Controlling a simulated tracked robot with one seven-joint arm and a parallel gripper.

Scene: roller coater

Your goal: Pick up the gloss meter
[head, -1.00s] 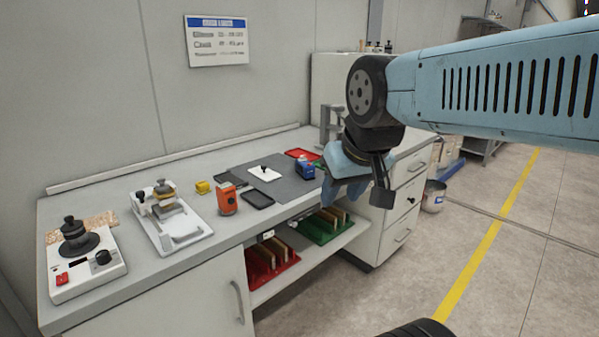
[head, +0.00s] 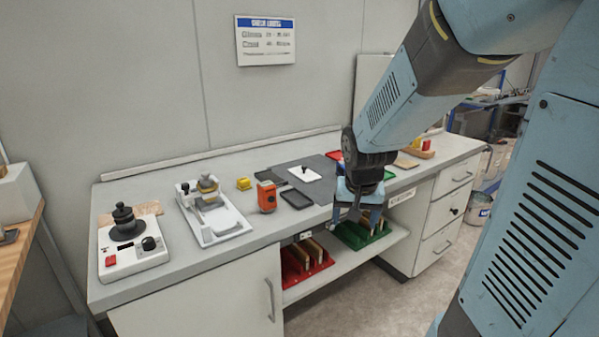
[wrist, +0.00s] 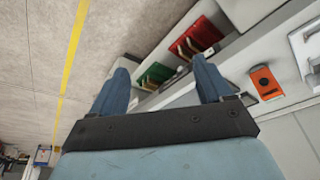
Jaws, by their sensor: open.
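An orange hand-held device with a dark face, which looks like the gloss meter (head: 266,196), stands near the front edge of the bench. It also shows at the right in the wrist view (wrist: 264,78). No label on it is readable. My gripper (head: 356,214) points down at the bench's front edge, to the right of the orange device and apart from it. Its two blue fingers are spread and empty in the wrist view (wrist: 160,70). The small blue device seen earlier on the bench is now largely or wholly hidden behind my gripper.
A white instrument (head: 215,222) stands left. A grey mat (head: 284,172) carries a white plate (head: 305,173). Red (head: 308,274) and green (head: 352,240) racks sit on the shelf below.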

